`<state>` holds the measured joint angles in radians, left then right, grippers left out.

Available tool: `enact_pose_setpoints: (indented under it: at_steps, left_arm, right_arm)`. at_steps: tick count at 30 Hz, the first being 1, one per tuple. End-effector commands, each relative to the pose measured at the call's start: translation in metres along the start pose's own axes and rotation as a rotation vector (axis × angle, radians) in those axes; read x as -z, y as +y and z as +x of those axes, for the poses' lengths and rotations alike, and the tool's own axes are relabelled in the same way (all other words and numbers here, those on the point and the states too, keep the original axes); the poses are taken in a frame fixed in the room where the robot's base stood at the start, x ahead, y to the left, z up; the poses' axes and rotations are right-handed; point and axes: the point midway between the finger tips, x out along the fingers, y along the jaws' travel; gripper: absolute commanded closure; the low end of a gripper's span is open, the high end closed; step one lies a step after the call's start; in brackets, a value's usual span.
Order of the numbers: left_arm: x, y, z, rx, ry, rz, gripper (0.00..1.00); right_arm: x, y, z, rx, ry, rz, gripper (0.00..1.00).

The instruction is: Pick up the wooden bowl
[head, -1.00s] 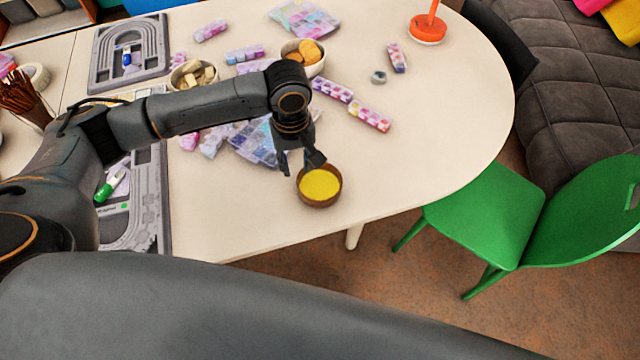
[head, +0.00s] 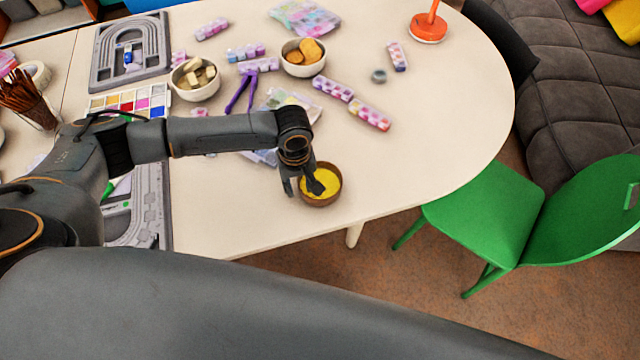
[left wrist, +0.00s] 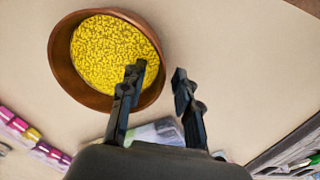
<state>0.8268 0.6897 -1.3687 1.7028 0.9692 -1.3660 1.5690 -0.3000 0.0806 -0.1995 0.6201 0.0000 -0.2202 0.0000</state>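The wooden bowl (head: 339,191) is brown, upright and filled with small yellow beads. It stands near the table's front edge in the head view. My left gripper (head: 303,189) is open at the bowl's left side. In the left wrist view the bowl (left wrist: 62,67) is at the upper left. There, one finger of the gripper (left wrist: 157,77) overlaps the beads and the other is outside the rim, so the rim lies between them. I cannot tell whether either finger touches the bowl. My right gripper is not in view.
On the table (head: 440,130) are a bowl of pale pieces (head: 196,80), a bowl of orange discs (head: 303,57), several bead boxes (head: 368,116) and purple tweezers (head: 240,92). Grey bead boards (head: 130,52) lie left. A green chair (head: 490,215) is at the right.

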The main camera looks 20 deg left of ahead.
Motion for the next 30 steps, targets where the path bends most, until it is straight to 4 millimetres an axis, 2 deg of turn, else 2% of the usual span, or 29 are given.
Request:
enact_pose_setpoints:
  at_steps: [1, 4, 5, 20, 23, 27, 30]
  left_arm:
    - [0.000, 0.000, 0.000, 0.000, 0.000, 0.000, 0.76]
    - [0.000, 0.000, 0.000, 0.000, 0.000, 0.000, 0.96]
    - [0.000, 0.000, 0.000, 0.000, 0.000, 0.000, 1.00]
    - [0.000, 0.000, -0.004, 0.001, 0.000, 0.000, 1.00]
    - [0.000, 0.000, -0.013, -0.001, 0.000, -0.001, 1.00]
    - [-0.001, 0.001, -0.035, -0.003, 0.000, 0.001, 1.00]
    - [-0.019, 0.005, -0.053, -0.005, -0.002, 0.007, 1.00]
  right_arm:
    - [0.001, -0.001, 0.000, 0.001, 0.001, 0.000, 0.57]
    - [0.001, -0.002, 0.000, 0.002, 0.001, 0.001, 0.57]
    - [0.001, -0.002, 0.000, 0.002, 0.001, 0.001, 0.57]
    - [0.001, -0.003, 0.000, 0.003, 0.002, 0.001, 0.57]
    - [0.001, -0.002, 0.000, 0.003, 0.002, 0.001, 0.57]
    - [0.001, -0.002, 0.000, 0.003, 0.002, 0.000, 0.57]
    - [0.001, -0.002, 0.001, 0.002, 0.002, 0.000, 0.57]
